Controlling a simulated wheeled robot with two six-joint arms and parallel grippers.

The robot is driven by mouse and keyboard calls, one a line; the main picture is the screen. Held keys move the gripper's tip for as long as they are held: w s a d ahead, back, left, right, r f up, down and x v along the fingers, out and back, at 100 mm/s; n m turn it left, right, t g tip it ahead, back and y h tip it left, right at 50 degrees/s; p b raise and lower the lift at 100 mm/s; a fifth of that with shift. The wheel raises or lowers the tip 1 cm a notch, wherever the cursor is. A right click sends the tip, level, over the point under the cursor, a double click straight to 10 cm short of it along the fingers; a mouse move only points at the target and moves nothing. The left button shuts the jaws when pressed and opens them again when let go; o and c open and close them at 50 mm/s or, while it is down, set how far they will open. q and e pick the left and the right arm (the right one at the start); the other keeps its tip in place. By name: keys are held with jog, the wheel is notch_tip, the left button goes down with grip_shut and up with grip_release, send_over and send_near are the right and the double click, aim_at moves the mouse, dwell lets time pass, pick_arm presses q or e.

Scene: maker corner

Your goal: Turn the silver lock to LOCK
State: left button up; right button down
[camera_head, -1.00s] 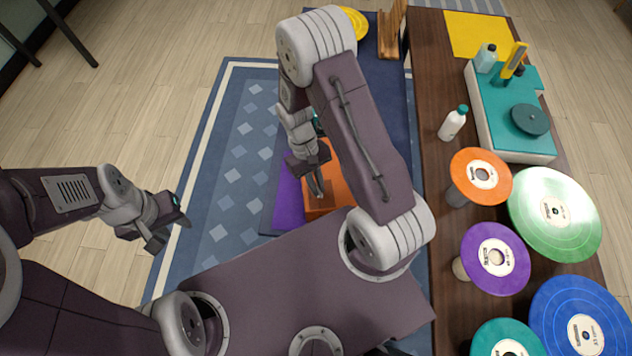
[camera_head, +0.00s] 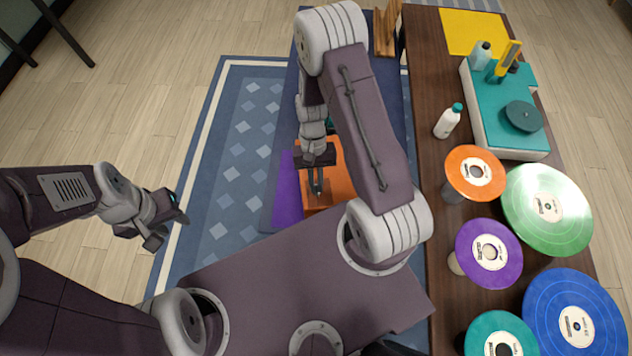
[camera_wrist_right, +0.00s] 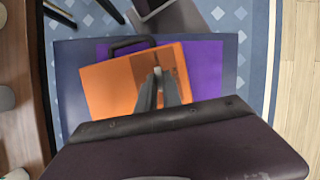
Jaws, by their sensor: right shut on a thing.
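An orange case (camera_head: 343,178) lies over a purple thing (camera_head: 288,197) on a dark blue surface. In the right wrist view the orange case (camera_wrist_right: 110,88) has a dark brown patch, and a black handle (camera_wrist_right: 130,43) sits at its upper edge. My right gripper (camera_head: 317,192) points down at the case. In the right wrist view its fingertips (camera_wrist_right: 158,80) are shut on a small silver lock (camera_wrist_right: 158,70) at the brown patch. The fingers hide most of the lock, and its LOCK marking cannot be read. My left gripper (camera_head: 168,228) is open and empty, off to the left above the rug.
A wooden table (camera_head: 430,110) on the right bears orange, purple, green, blue and teal discs, a white bottle (camera_head: 449,121) and a teal-topped record player (camera_head: 500,105). A patterned blue rug (camera_head: 232,150) covers the floor left of the case.

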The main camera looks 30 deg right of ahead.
jog(key=c, duration=1.5)
grip_release()
jog(key=v, duration=0.9)
